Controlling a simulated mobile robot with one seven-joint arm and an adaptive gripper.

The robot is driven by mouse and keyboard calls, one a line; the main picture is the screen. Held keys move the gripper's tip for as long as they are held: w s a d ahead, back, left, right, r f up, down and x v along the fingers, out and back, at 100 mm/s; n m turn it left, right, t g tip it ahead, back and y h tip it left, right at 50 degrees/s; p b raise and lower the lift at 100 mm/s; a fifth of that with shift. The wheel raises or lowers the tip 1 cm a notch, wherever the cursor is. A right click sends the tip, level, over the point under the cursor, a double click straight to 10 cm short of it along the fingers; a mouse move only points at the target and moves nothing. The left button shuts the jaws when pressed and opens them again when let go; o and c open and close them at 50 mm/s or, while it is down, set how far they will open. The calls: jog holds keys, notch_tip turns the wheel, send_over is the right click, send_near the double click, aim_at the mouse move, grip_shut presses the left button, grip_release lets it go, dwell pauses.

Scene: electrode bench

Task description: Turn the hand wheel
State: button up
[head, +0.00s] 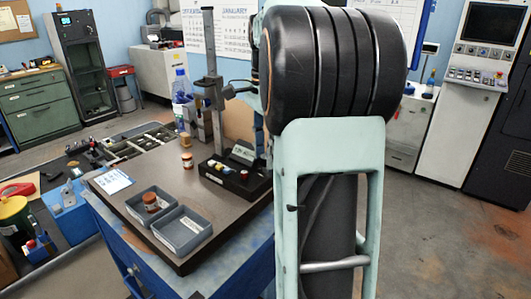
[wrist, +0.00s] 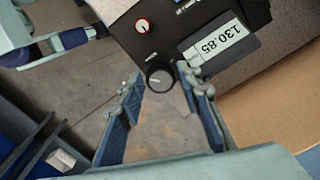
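A small round black wheel or knob with a white mark (wrist: 159,77) shows in the wrist view, at the edge of a black box (wrist: 165,25); I take it for the hand wheel. My gripper (wrist: 162,75) is open. Its two fingertips appear on either side of the wheel, with a gap on each side; I cannot tell whether they are level with it or above it. In the head view, the box (head: 232,179) stands on the bench, and my arm hides the wheel.
A grey column stand (head: 208,75) rises behind the box.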

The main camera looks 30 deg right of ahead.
grip_shut()
jog(key=shift+r, duration=0.1)
